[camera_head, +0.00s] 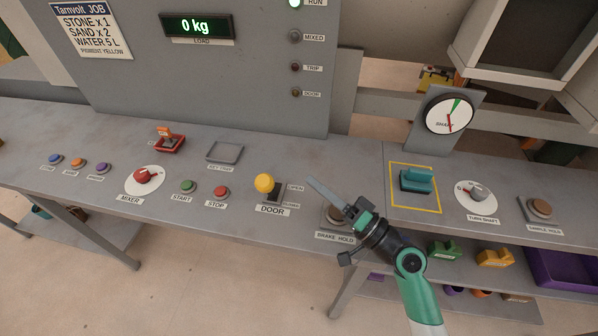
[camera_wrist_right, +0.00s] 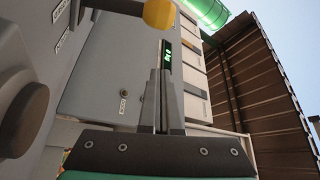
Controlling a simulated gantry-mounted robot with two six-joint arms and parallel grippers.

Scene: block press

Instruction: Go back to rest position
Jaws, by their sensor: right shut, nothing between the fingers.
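My right gripper (camera_head: 314,184) is above the front of the bench, over the area labelled BRAKE HOLD and to the right of the DOOR lever. Its fingers are together and empty, pointing up and left in the head view. In the wrist view the shut fingers (camera_wrist_right: 163,75) point up, with the yellow lever knob (camera_wrist_right: 159,13) just beyond their tips. The brake hold button (camera_head: 336,215) is partly hidden by my right gripper. My left gripper is not in view.
The DOOR lever's yellow knob (camera_head: 264,183) stands just left of my fingers. A teal block (camera_head: 416,181) sits inside a yellow outline at right, beside the turn-shaft knob (camera_head: 477,194). The panel display (camera_head: 197,26) reads 0 kg.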

